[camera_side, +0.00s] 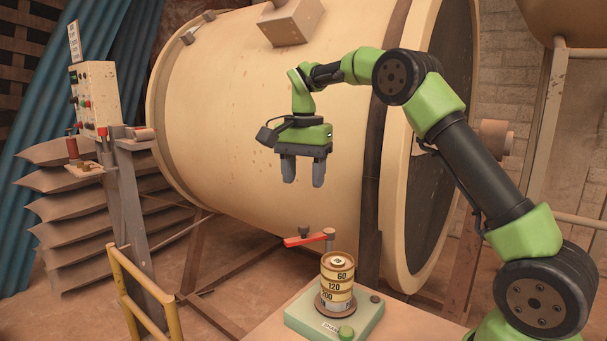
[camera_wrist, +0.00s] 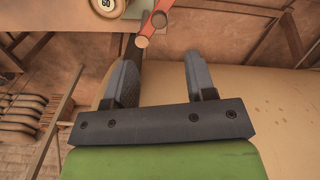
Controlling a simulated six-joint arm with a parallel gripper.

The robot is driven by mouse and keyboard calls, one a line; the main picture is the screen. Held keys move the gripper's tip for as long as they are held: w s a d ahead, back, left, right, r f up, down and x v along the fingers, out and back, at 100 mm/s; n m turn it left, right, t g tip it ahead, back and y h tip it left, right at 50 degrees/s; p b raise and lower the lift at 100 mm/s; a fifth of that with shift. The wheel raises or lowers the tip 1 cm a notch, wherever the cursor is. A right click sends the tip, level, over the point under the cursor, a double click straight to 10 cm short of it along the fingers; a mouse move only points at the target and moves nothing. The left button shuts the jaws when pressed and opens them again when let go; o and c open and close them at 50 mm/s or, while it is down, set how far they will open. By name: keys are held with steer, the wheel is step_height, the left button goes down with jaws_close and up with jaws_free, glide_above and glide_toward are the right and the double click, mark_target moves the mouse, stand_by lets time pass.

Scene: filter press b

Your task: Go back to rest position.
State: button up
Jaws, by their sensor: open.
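My gripper (camera_side: 303,172) hangs in the air in front of the large cream drum, fingers pointing down. In the wrist view my gripper (camera_wrist: 158,82) shows its two fingers apart with nothing between them. Below and to its right in the side view, a stack of cream rings (camera_side: 338,283) marked 60, 120 and 200 stands upright on a pale green base (camera_side: 300,318). The top of the stack also shows at the upper edge of the wrist view (camera_wrist: 107,6). My gripper is clear of the stack.
The large drum (camera_side: 240,110) fills the space behind my gripper. A red lever (camera_side: 306,239) stands behind the ring stack. A control box (camera_side: 95,95) on a post is at the left, with a yellow rail (camera_side: 145,283) below. Open air lies around my gripper.

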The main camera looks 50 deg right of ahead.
stand_by(0.4)
steer(key=s+a+r+n+t+y, duration=0.1)
steer(key=s+a+r+n+t, duration=0.1)
steer(key=s+a+r+n, duration=0.45)
steer(key=s+a+r+n+t, duration=0.1)
steer(key=s+a+n+t, duration=0.2)
steer(key=s, duration=0.6)
steer(key=s+a+f+n+t+y, duration=0.1)
steer(key=s+a+f+t, duration=0.1)
steer(key=s, duration=0.5)
steer(key=shift+a+f+n, duration=0.35)
steer(key=shift+a+f, duration=0.3)
steer(key=shift+a, duration=0.1)
